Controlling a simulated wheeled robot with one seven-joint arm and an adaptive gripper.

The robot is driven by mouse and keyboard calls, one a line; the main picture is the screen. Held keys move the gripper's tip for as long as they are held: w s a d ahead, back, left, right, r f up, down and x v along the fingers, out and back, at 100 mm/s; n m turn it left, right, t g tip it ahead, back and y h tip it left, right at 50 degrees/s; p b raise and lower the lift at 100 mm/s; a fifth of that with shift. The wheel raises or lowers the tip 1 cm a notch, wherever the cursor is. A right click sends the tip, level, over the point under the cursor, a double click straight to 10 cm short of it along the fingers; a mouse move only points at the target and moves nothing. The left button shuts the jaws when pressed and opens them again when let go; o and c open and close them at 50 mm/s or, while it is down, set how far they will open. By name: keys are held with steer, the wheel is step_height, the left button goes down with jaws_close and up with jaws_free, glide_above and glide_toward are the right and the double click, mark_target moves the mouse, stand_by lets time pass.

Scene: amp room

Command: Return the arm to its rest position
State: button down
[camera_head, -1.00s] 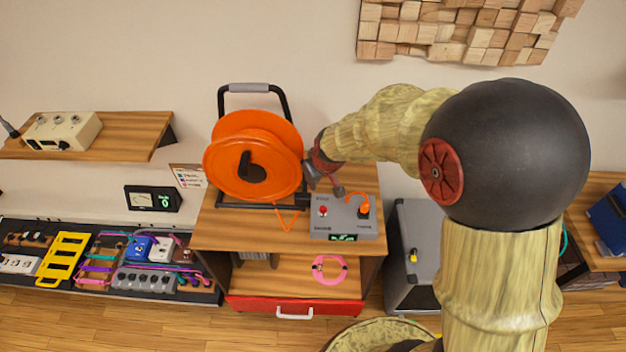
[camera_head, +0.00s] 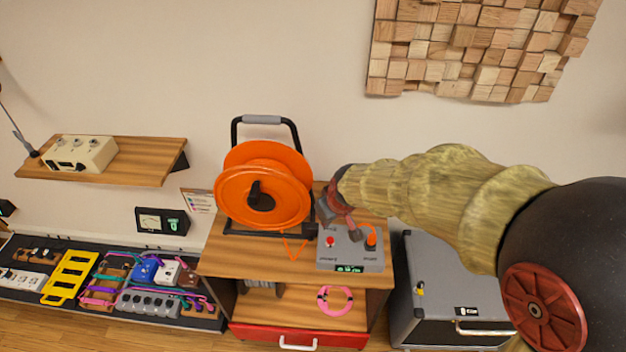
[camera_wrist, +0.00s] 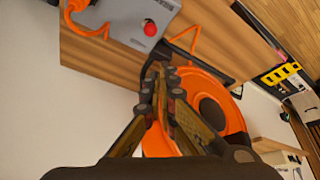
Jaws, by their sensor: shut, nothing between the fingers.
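My gripper (camera_head: 326,226) is at the end of my arm, which reaches in from the right in the head view. It hangs just above the back left of the grey tester box (camera_head: 351,250), right of the orange cable reel (camera_head: 262,189). In the wrist view my gripper (camera_wrist: 160,70) has its fingertips together with nothing between them. The orange reel (camera_wrist: 226,107) lies behind the fingers there, and the grey box (camera_wrist: 142,20) with its red button is beyond the tips. I cannot tell whether the fingers touch anything.
The wooden cabinet (camera_head: 222,258) has a pink cable coil (camera_head: 335,300) on its lower shelf and a red drawer (camera_head: 260,333). A grey amp case (camera_head: 450,290) stands right. A pedalboard (camera_head: 60,298) and wall shelf (camera_head: 145,160) are left. The wall above the reel is clear.

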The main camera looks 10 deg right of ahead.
steer(key=s+f+m+g, duration=0.1)
steer(key=s+f+g, duration=0.1)
steer(key=s, duration=0.3)
steer(key=s+d+r+m+t, duration=0.2)
steer(key=s+r, duration=1.4)
steer(key=r, duration=0.2)
steer(key=shift+d+r+t+h, duration=0.15)
steer(key=shift+r+t+h, duration=0.15)
